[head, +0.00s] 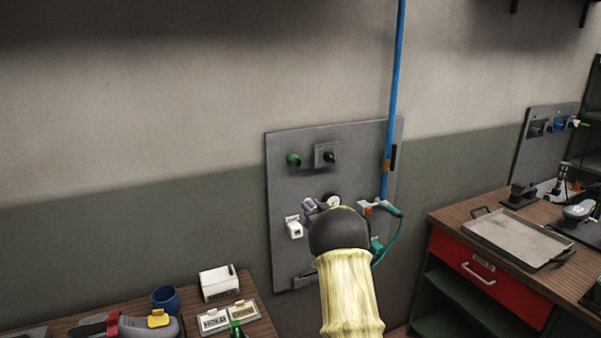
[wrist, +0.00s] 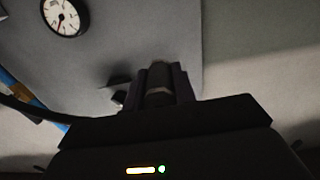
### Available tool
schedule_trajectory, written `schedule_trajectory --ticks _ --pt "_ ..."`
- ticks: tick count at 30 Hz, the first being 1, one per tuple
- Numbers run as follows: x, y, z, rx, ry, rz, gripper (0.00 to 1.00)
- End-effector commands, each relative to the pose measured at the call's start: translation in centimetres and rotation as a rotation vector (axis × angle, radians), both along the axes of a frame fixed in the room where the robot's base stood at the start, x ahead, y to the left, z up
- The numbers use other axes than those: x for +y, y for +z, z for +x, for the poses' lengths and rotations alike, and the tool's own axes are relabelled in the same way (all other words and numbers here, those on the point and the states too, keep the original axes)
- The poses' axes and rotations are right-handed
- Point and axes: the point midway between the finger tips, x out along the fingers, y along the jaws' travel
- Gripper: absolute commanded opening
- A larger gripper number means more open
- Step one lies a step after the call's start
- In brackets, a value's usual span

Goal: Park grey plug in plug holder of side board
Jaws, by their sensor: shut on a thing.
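The grey board (head: 350,135) on the wall fills much of the wrist view (wrist: 150,30) too. In the wrist view my gripper (wrist: 159,88) is shut on a dark grey cylindrical piece, the grey plug (wrist: 159,95), in front of the board near its edge. I cannot tell whether the plug touches the board. A small dark fitting (wrist: 119,83) with a pale end is beside the gripper; I cannot tell whether it is the plug holder. In the head view my arm covers the board's lower middle and hides the plug.
The board carries a gauge (wrist: 62,17), a green knob (head: 293,160), a switch box (head: 326,155), a white fitting (head: 294,227) and a teal hose (head: 396,238). A blue pipe (head: 395,80) runs up the wall. Benches stand left (head: 262,325) and right (head: 445,213).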

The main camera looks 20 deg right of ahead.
Motion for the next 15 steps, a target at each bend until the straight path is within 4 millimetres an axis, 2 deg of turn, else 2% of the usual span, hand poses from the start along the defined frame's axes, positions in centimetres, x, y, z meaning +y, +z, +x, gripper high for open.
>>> schedule_trajectory --ticks 15 --pt "0.0 -3.6 0.0 0.0 0.0 0.001 0.0"
